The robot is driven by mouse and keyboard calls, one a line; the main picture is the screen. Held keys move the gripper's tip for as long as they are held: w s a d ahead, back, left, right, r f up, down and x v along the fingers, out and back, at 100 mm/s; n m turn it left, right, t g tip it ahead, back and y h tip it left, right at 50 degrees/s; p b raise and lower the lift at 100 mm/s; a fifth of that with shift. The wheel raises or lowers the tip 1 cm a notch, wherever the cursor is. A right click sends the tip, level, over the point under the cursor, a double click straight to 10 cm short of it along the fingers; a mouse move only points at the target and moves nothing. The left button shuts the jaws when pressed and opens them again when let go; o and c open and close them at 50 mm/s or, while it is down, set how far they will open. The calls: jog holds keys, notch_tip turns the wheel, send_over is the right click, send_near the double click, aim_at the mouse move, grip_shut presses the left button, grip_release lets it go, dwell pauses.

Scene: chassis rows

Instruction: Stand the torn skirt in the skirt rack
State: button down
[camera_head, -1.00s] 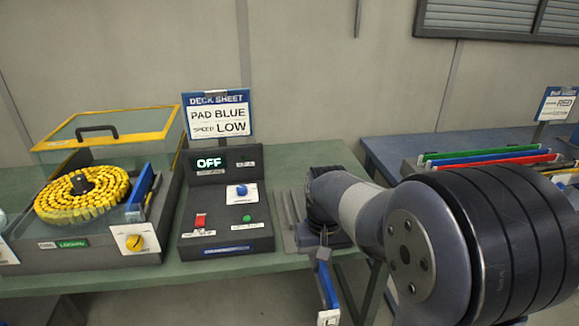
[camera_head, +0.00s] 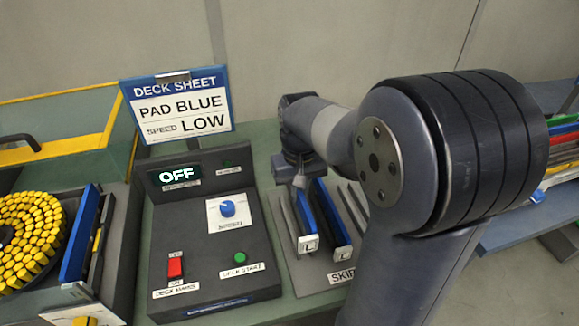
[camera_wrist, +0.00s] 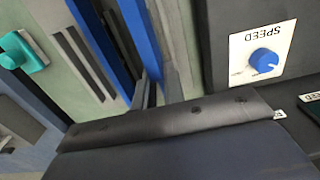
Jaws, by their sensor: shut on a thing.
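My gripper (camera_head: 300,178) is shut on a blue skirt (camera_head: 305,222), a long thin strip with a white end marked L. In the wrist view the dark fingertips (camera_wrist: 155,90) close around this blue skirt (camera_wrist: 142,38). It is over the left part of the skirt rack (camera_head: 318,277), a grey base with upright dividers. I cannot tell whether its lower edge touches the base. A second blue skirt (camera_head: 332,222) stands in the rack just to the right; it also shows in the wrist view (camera_wrist: 97,40). No tear is visible on either.
The control box (camera_head: 205,235) with its OFF display stands close left of the rack. The deck sheet sign (camera_head: 180,105) reads PAD BLUE, SPEED LOW. A feeder with yellow pieces (camera_head: 30,230) is further left. Coloured strips (camera_head: 562,145) stand at the far right.

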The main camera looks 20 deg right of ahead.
aim_at(297, 209)
jog(key=shift+w, duration=0.25)
jog(key=shift+w+f, duration=0.1)
jog(key=shift+f, duration=0.1)
notch_tip(297, 209, down, 4)
jog(key=b, duration=0.4)
jog(key=shift+f, duration=0.2)
dwell(0.3)
jog(key=shift+f+b, duration=0.65)
jog(key=shift+f, duration=0.5)
dwell(0.6)
jog(key=shift+f+b, duration=0.6)
jog(key=shift+f, duration=0.3)
jog(key=shift+f, duration=0.15)
jog(key=c, duration=1.4)
grip_release()
